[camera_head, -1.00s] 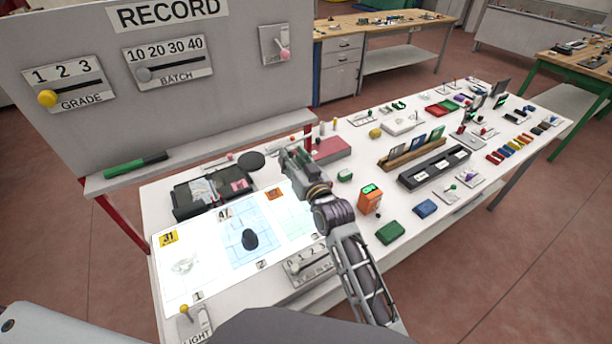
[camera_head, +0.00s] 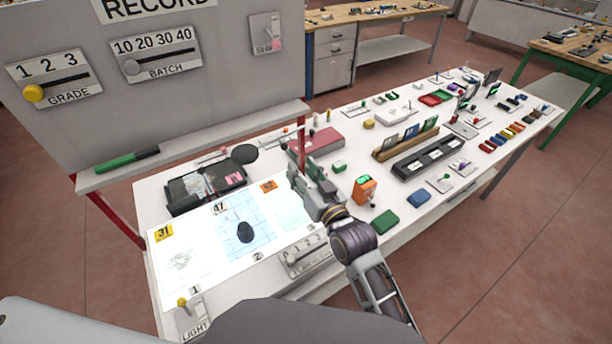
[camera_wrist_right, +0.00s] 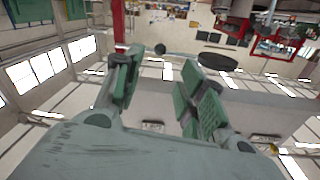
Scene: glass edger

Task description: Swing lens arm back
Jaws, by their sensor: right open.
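A dark round disc (camera_head: 244,154), which looks like the lens on its arm, is above the back edge of the white table, by the black tray. A dark disc also shows in the right wrist view (camera_wrist_right: 217,62), beyond the fingers. The link between the disc and any pivot is too small to make out. My right gripper (camera_head: 310,168) is right of the disc, apart from it, near the red post and the red box. Its fingers (camera_wrist_right: 158,95) are spread and empty in the wrist view. My left gripper is not in view.
A lit panel with sheets and a dark knob-like piece (camera_head: 245,232) fills the table's left. A black tray (camera_head: 205,185), red box (camera_head: 318,140), orange device (camera_head: 364,190) and green block (camera_head: 386,222) surround the arm. The RECORD board (camera_head: 190,75) stands behind, its ledge over the table's back edge.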

